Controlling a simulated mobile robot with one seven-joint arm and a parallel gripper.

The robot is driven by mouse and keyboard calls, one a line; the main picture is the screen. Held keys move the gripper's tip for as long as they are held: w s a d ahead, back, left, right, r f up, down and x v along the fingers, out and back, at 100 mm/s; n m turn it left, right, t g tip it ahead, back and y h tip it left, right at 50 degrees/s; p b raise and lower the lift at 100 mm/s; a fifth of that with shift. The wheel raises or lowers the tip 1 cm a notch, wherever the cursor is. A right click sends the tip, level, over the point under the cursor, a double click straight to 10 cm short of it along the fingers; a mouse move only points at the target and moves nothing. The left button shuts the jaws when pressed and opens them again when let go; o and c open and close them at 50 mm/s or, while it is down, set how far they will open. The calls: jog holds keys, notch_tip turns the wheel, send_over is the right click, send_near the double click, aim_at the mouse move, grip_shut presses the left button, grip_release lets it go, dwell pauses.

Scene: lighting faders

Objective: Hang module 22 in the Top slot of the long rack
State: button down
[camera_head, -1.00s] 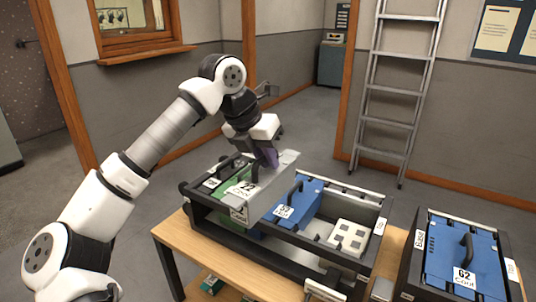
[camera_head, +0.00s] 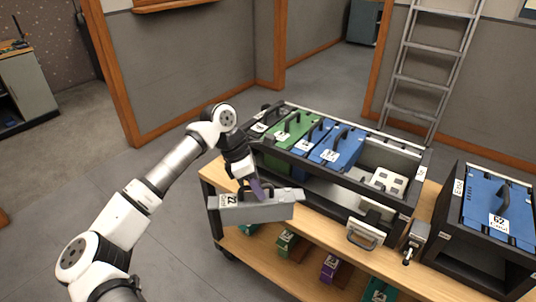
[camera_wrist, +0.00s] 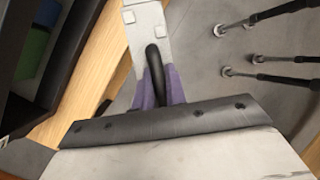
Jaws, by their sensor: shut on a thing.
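My gripper (camera_head: 257,188), with purple fingers, is shut on the black handle of a grey module (camera_head: 268,211). Its label at the left end appears to read 22. The module hangs roughly level in front of the left part of the long rack, clear of it. In the wrist view the purple fingers (camera_wrist: 160,90) pinch the handle (camera_wrist: 154,72) above the module's pale body (camera_wrist: 190,155). The long black rack (camera_head: 330,180) stands on a wooden bench and holds a green module (camera_head: 292,137) and blue modules (camera_head: 340,147). An empty bay shows right of the blue ones.
A white block with dark squares (camera_head: 388,182) sits in the rack's right part. A second black rack (camera_head: 452,230) with a blue module (camera_head: 497,208) stands at the right. Small labelled items (camera_head: 329,268) lie on the bench's lower shelf. Floor at left is clear.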

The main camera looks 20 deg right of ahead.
jog(key=s+a+f+m+y, duration=0.2)
jog(key=a+f+m, duration=0.2)
jog(key=f, duration=0.8)
jog(key=s+a+f+m+g+y, duration=0.1)
jog(key=a+f+m, duration=0.4)
jog(key=f, duration=0.8)
jog(key=s+a+f+m+y, duration=0.2)
jog(key=f+m, duration=0.6)
jog(key=f, duration=0.4)
jog(key=shift+s+a+f+y, duration=0.35)
jog(key=shift+a+y, duration=0.55)
jog(key=shift+a, duration=0.3)
